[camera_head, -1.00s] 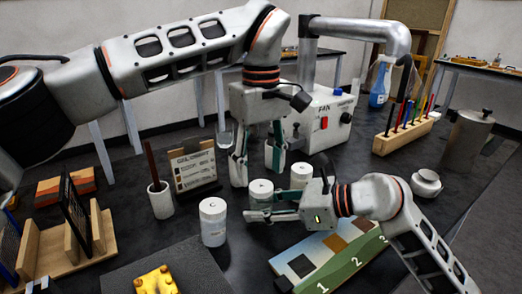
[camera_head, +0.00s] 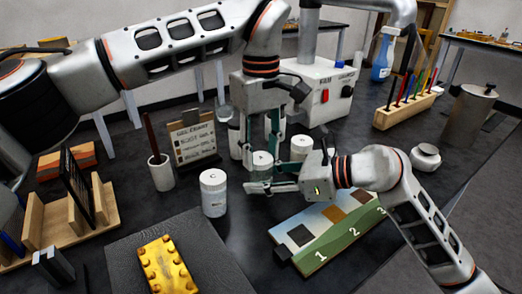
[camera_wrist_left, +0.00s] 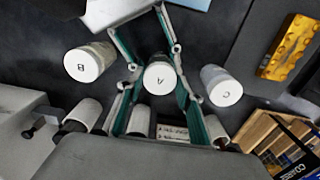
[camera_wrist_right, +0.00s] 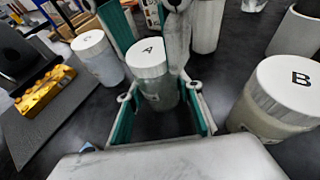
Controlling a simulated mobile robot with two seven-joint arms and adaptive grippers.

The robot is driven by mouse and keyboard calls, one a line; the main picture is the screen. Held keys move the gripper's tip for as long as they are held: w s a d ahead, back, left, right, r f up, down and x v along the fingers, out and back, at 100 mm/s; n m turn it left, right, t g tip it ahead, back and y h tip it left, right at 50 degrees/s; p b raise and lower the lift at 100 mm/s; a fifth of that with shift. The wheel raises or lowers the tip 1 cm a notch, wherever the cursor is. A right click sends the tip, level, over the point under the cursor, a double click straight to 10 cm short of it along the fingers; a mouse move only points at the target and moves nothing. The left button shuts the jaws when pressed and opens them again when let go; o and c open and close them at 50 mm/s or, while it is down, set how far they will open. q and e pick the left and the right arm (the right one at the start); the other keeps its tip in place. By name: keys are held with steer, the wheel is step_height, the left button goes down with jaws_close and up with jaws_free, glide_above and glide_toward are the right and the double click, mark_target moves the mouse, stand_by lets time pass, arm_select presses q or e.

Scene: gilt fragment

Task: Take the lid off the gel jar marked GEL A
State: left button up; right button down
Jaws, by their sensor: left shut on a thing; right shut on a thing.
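The gel jar marked A (camera_head: 262,171) stands upright on the dark table, its white lid (camera_wrist_left: 160,79) still seated on it. My left gripper (camera_head: 262,158) comes down from above and is shut on the lid, one finger on each side. My right gripper (camera_head: 268,184) comes in low from the right and is shut on the jar's body; the right wrist view shows its fingers on both sides of the body (camera_wrist_right: 160,93). The fingers hide part of the jar in the head view.
Jar C (camera_head: 213,193) stands close on the left and jar B (camera_head: 301,148) close on the right. A numbered board (camera_head: 320,235) lies in front, beneath my right arm. A gold studded block (camera_head: 165,265) lies on a grey mat (camera_head: 212,270). A fan box (camera_head: 318,92) stands behind.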

arm_select(q)
steer(key=n, duration=2.4)
steer(key=shift+n, duration=0.3)
steer(key=n, duration=0.8)
steer(key=shift+n, duration=0.3)
steer(key=n, duration=1)
steer(key=shift+r, duration=0.1)
